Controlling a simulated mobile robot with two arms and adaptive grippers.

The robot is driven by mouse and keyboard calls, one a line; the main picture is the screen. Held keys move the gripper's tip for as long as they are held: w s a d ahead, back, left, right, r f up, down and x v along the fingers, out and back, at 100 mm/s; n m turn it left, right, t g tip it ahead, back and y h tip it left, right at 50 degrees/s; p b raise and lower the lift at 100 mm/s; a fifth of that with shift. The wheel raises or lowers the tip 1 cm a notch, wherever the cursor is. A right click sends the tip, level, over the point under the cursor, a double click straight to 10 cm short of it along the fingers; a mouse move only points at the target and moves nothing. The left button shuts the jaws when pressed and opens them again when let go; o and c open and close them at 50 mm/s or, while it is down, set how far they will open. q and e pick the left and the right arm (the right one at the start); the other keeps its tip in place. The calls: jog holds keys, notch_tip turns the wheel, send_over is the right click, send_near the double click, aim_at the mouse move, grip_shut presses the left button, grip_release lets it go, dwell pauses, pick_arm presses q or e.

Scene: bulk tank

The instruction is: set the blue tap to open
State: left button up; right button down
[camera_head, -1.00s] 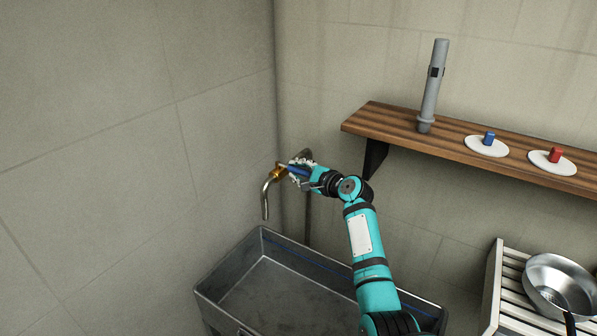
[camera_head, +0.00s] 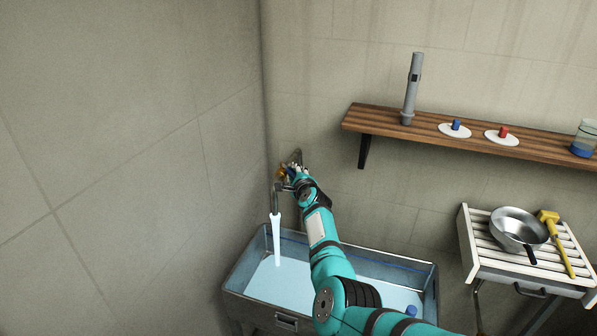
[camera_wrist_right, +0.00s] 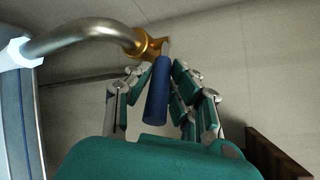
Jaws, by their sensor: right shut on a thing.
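The tap is on the wall at the corner. Its blue handle (camera_wrist_right: 157,92) stands between the fingers of my right gripper (camera_wrist_right: 160,85) in the wrist view, and the gripper is shut on it. The brass valve body (camera_wrist_right: 147,45) and curved metal spout (camera_wrist_right: 80,36) show there too. In the head view my right gripper (camera_head: 293,176) covers most of the handle, above the sink. White water (camera_head: 276,240) runs from the spout (camera_head: 275,198) into the basin. My left gripper is out of view.
The metal sink (camera_head: 245,268) below holds pale blue water. A wooden shelf (camera_head: 385,121) carries a grey tube (camera_head: 412,90), blue and red blocks on white discs, and a jar (camera_head: 583,138). A slatted stand (camera_head: 478,240) holds a pan (camera_head: 518,227) and yellow tool (camera_head: 552,232).

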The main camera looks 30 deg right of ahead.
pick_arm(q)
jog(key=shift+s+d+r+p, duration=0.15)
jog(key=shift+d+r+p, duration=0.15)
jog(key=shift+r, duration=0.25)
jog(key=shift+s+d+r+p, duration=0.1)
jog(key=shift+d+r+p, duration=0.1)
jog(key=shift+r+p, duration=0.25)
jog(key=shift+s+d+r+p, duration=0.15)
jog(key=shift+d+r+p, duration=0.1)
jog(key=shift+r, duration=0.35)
pick_arm(e)
jog(key=shift+a+f+m+g+h, duration=0.1)
jog(key=shift+a+m+g+h, duration=0.4)
jog(key=shift+m+h, duration=0.45)
jog(key=shift+a+m+g+h, duration=0.3)
jog(key=shift+a+m+h, duration=0.35)
jog(key=shift+h, duration=0.5)
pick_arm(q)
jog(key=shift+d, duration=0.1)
pick_arm(e)
jog(key=shift+d, duration=0.15)
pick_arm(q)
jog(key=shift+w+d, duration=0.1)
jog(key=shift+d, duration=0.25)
pick_arm(e)
jog(key=c, duration=1.2)
grip_release()
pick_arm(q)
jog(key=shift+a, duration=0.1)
